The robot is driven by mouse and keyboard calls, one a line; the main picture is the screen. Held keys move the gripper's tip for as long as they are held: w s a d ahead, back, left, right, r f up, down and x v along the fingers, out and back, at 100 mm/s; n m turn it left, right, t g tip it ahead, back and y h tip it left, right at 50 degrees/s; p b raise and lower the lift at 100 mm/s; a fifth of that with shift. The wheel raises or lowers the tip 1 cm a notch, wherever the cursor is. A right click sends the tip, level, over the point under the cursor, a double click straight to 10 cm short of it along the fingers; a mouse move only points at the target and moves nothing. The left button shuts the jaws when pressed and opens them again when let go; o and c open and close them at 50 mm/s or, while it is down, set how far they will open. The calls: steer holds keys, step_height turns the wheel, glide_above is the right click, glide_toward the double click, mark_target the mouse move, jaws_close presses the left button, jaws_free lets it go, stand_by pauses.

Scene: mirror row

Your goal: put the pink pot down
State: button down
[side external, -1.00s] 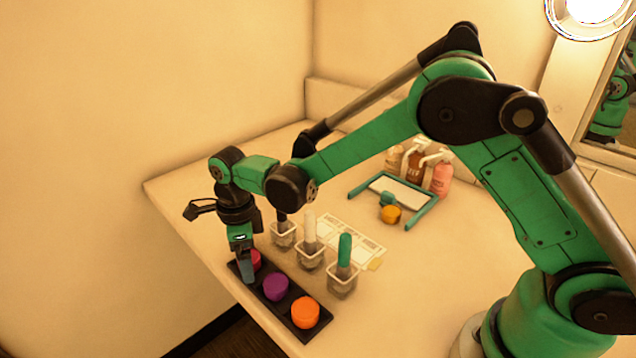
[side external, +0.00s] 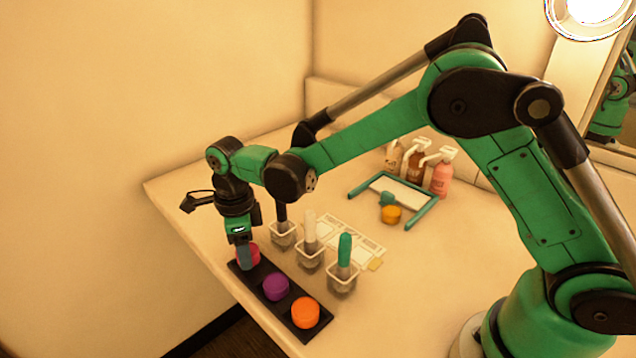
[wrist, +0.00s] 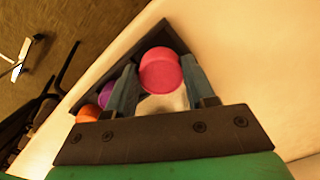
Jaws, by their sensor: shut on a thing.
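The pink pot (side external: 254,254) is at the far left end of the black tray (side external: 286,322), partly hidden by a finger. My gripper (side external: 246,264) points down over that end and is shut on the pot. In the wrist view the round pink top (wrist: 160,70) sits between the two fingers, with the tray's end around it. The pot looks upright. I cannot tell whether its base touches the tray.
A purple pot (side external: 276,287) and an orange pot (side external: 305,312) stand in the same tray. Beside it are clear cups holding brushes, one with a teal handle (side external: 345,250).

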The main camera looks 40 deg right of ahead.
step_height(320, 180, up, 18)
steer(key=f, duration=0.1)
steer(key=m, duration=0.8)
glide_above(359, 205)
step_height(359, 205, down, 14)
steer(key=shift+f, duration=2.3)
steer(key=shift+f, duration=0.15)
steer(key=shift+c, duration=1.5)
jaws_free()
